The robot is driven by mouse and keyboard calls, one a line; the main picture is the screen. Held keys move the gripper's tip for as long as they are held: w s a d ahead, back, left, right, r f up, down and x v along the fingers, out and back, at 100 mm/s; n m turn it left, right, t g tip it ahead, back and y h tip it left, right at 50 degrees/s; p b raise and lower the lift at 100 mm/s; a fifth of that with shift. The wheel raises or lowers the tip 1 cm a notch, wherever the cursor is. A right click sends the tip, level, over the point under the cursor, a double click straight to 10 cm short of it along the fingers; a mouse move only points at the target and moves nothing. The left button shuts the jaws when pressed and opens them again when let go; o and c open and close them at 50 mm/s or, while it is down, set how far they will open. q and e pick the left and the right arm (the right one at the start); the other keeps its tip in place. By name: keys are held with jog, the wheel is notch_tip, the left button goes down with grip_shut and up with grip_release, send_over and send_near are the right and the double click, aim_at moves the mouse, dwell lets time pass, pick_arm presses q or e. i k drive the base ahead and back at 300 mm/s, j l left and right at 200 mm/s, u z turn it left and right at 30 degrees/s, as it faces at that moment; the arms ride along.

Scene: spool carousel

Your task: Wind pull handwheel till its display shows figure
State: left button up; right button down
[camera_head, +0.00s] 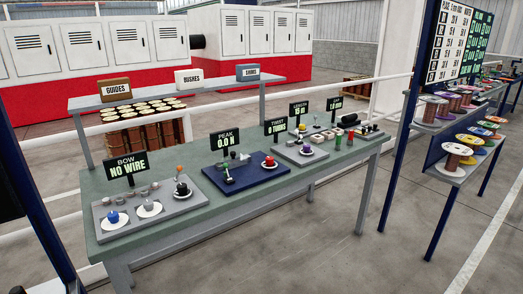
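A green-topped bench (190,222) carries several stations with black displays. The display reading PEAK 0.0 N (230,138) stands behind a dark blue plate (245,180). On that plate are a red-knobbed wheel (269,163), which looks like the pull handwheel, and a small dark fixture with a green part (228,174). To the left, a grey plate (165,210) has a blue-knobbed wheel (113,217) and a display reading BOW NO WIRE (128,167). To the right is a display reading 0 TURNS (275,127) and a purple-knobbed wheel (306,150). Neither gripper shows.
A raised shelf (200,93) behind the bench holds boxes labelled GUIDES (116,89), BUSHES (188,79) and SHIMS (247,72). Spools (455,156) stand on a side table at right. Dark blue posts rise at left and right. The floor in front of the bench is clear.

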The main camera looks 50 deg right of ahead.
aim_at(269, 161)
jog(key=l+u, duration=0.45)
jog(key=i+l+u, duration=0.1)
jog(key=l+u, duration=0.75)
jog(key=k+l+u, duration=0.15)
jog(key=u, duration=0.3)
jog(key=k+l+u, duration=0.15)
jog(key=l+u, duration=0.65)
jog(key=i+l+u, duration=0.1)
jog(key=l+u, duration=0.7)
jog(key=l+z, duration=0.3)
jog(key=z, duration=0.85)
jog(key=i+z, duration=0.1)
jog(key=z, duration=0.95)
jog(key=i+z, duration=0.1)
jog(key=z, duration=1)
jog(key=i+z, duration=0.1)
jog(key=z, duration=0.45)
jog(key=j+z, duration=0.1)
jog(key=z, duration=0.45)
jog(key=j+z, duration=0.1)
jog(key=z, duration=0.45)
